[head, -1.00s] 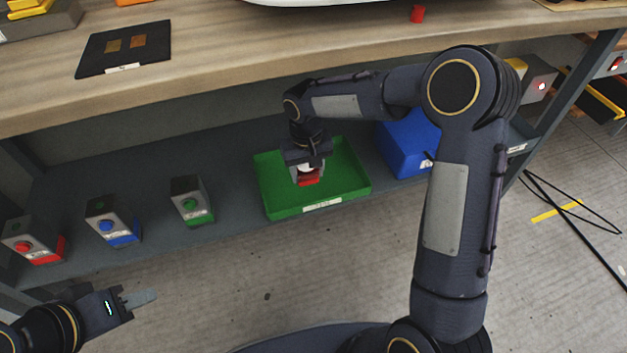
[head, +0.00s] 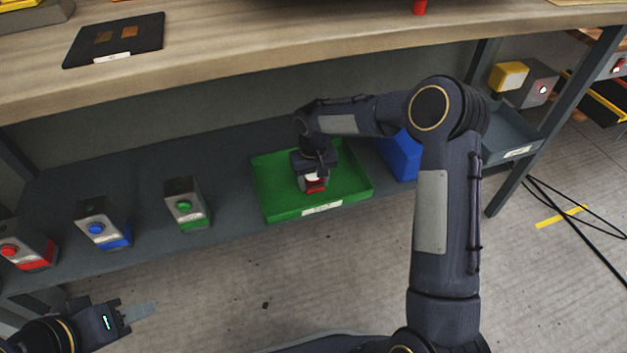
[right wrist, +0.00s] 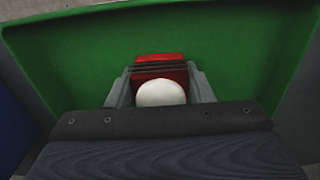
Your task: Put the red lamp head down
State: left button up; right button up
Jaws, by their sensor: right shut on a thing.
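The red lamp head (head: 315,186) is between the fingers of my right gripper (head: 313,180), inside the green tray (head: 270,200) on the lower shelf. In the right wrist view the lamp head (right wrist: 160,68) shows red at the far side with a white dome nearer, and the gripper's grey fingers (right wrist: 160,90) are shut on its two sides. The green tray wall (right wrist: 70,75) surrounds it. I cannot tell whether its underside touches the tray floor. My left gripper (head: 140,312) is empty at the lower left, with its fingers seen edge-on.
Grey boxes with red (head: 28,250), blue (head: 103,226) and green (head: 187,205) buttons stand left of the tray. A blue bin (head: 402,155) stands close on the right. The workbench edge (head: 250,60) overhangs the shelf. Cables (head: 570,215) lie on the floor at right.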

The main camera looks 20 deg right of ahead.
aim_at(314, 174)
jog(key=shift+f, duration=0.1)
jog(key=shift+f, duration=0.4)
jog(key=o, duration=1.1)
jog(key=shift+r, duration=0.2)
notch_tip(314, 174, up, 8)
jog(key=p, duration=0.3)
jog(key=shift+r, duration=0.1)
